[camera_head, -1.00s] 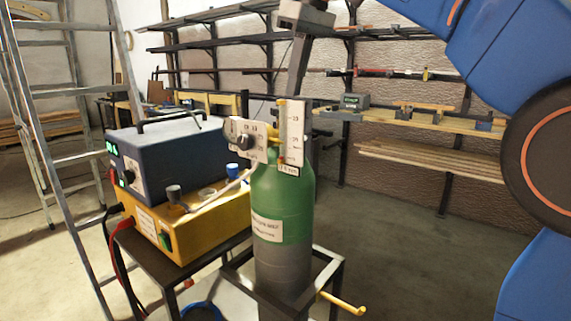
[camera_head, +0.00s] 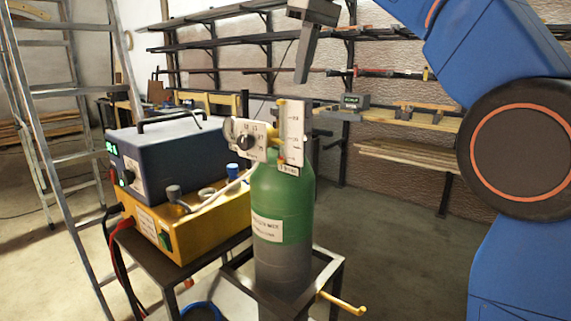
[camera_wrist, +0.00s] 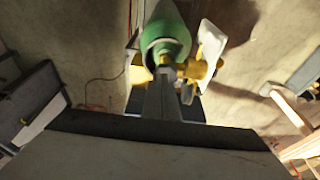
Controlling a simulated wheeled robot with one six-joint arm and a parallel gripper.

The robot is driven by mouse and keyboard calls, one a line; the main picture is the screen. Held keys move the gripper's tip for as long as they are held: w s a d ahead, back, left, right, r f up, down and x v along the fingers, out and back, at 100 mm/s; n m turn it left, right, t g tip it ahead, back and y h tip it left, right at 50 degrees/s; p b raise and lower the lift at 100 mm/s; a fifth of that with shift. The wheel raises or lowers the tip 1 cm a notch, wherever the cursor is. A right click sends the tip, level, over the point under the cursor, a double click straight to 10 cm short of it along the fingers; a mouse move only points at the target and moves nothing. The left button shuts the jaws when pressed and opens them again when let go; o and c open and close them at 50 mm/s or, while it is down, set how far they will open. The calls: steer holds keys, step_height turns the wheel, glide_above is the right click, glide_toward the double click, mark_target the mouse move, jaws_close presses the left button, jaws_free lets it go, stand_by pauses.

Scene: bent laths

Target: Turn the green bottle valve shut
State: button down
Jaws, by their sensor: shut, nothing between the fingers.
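The green gas bottle (camera_head: 283,205) with a grey lower part stands upright in a dark metal frame. Its brass valve (camera_head: 277,136) is partly hidden behind white scale plates (camera_head: 292,132). My gripper (camera_head: 302,78) is shut and empty, pointing down above the bottle top and apart from it. In the wrist view the shut fingers (camera_wrist: 166,82) overlap the brass valve (camera_wrist: 192,70), with the green bottle (camera_wrist: 165,38) beyond. I cannot tell from the wrist view how far the fingertips are from the valve.
A blue box with a handle (camera_head: 170,155) sits on a yellow unit (camera_head: 190,222) on a dark cart left of the bottle. A stepladder (camera_head: 55,160) stands far left. Shelves (camera_head: 215,42) line the back wall. A yellow hook (camera_head: 343,303) juts out from the frame. Floor at right is clear.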

step_height(320, 180, down, 6)
steer(key=shift+f, duration=0.2)
stand_by(0.3)
steer(key=shift+s+a, duration=0.8)
steer(key=shift+s, duration=0.2)
stand_by(1.0)
step_height(320, 180, up, 6)
steer(key=shift+s+d, duration=0.3)
stand_by(0.7)
